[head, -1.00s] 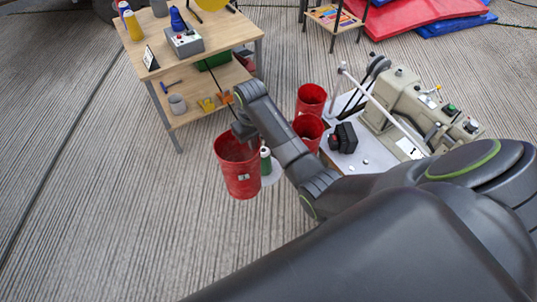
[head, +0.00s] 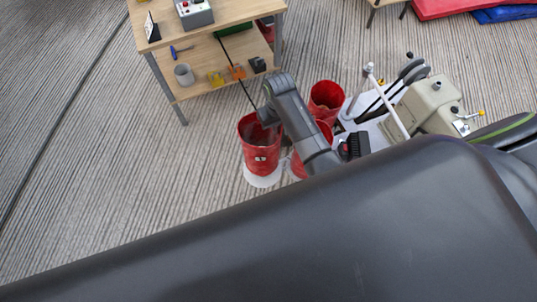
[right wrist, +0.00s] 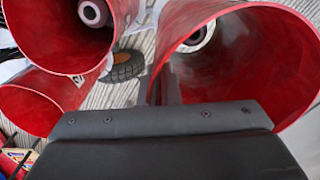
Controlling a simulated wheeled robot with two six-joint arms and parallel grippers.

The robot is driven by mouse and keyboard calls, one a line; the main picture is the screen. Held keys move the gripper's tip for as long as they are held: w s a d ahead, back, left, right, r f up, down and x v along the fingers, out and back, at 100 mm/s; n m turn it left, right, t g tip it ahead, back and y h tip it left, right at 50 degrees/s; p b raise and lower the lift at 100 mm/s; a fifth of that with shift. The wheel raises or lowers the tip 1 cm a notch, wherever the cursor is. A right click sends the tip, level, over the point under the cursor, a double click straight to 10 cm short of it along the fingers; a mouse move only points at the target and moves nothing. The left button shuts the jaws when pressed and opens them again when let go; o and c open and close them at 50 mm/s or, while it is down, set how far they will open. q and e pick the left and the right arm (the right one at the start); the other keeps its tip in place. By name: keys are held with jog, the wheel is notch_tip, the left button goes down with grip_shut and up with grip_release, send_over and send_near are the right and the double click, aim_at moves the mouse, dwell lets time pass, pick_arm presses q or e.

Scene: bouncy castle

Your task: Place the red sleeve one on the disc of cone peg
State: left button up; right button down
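A red sleeve (head: 259,156), an open-topped tapered bucket shape, stands upright over a white disc (head: 262,181), whose rim shows below it. I cannot tell whether it rests on the disc or hangs just above it. My right gripper (head: 268,117) is at its upper rim. In the right wrist view, my gripper's fingers (right wrist: 160,88) are closed on the wall of this sleeve (right wrist: 255,50), and a pale round peg end (right wrist: 199,37) shows inside. The green-topped peg is hidden in the head view. My left gripper is not in view.
Two other red sleeves (head: 326,98) stand close on the right, one partly behind my arm. A beige machine with levers (head: 430,105) is beyond them. A wooden table (head: 215,25) with a lower shelf stands behind. Carpeted floor at left is clear.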

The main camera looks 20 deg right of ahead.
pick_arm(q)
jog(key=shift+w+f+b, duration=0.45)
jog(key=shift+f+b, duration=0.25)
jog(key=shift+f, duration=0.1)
pick_arm(e)
notch_tip(320, 180, down, 8)
jog(key=c, duration=2.1)
grip_release()
jog(key=shift+f, duration=0.1)
jog(key=o, duration=0.5)
jog(key=shift+c, duration=0.2)
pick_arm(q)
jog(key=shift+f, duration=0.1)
